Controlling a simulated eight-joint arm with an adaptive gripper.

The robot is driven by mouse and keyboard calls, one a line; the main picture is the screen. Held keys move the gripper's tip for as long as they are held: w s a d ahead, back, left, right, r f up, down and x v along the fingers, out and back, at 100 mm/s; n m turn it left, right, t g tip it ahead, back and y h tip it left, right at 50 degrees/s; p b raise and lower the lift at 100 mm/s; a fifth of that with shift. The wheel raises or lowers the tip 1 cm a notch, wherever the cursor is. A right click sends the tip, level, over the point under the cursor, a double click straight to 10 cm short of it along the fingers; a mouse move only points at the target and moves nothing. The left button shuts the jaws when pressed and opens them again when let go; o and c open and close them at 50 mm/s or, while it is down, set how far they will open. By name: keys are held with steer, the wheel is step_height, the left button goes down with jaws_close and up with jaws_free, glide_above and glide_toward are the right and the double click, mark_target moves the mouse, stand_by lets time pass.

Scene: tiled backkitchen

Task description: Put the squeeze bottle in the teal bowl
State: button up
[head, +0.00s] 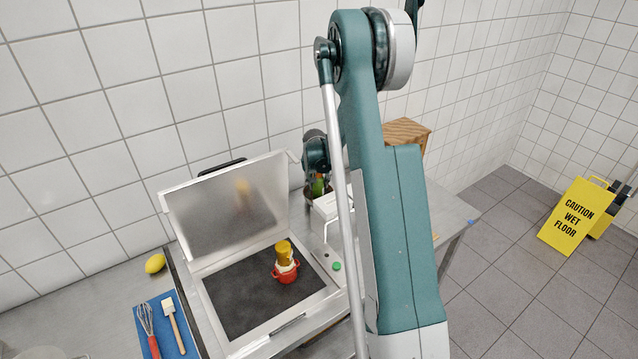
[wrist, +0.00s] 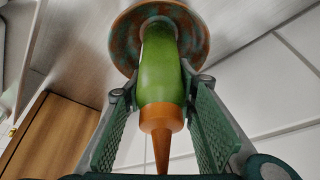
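The green squeeze bottle (wrist: 162,75) with an orange nozzle stands between my gripper's fingers in the wrist view, nozzle toward my palm. My gripper (wrist: 163,88) looks open, with narrow gaps beside the bottle. The bottle's far end overlaps the round teal and rust-orange bowl (wrist: 123,37); I cannot tell whether it rests on the bowl's floor. In the head view my gripper (head: 318,165) is lowered behind the white box, and a bit of green bottle (head: 318,187) shows below it. The bowl is mostly hidden there.
An open metal grill (head: 222,333) holds a small red pot (head: 286,273) with a yellow-topped bottle. A lemon (head: 155,264) and a blue mat (head: 153,316) with utensils lie at left. A white box (head: 330,207) and wooden box (head: 406,132) stand near my arm.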

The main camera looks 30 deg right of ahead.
steer(key=o, duration=0.4)
steer(key=shift+r, duration=0.15)
steer(key=shift+r, duration=0.15)
steer(key=shift+v, duration=5.85)
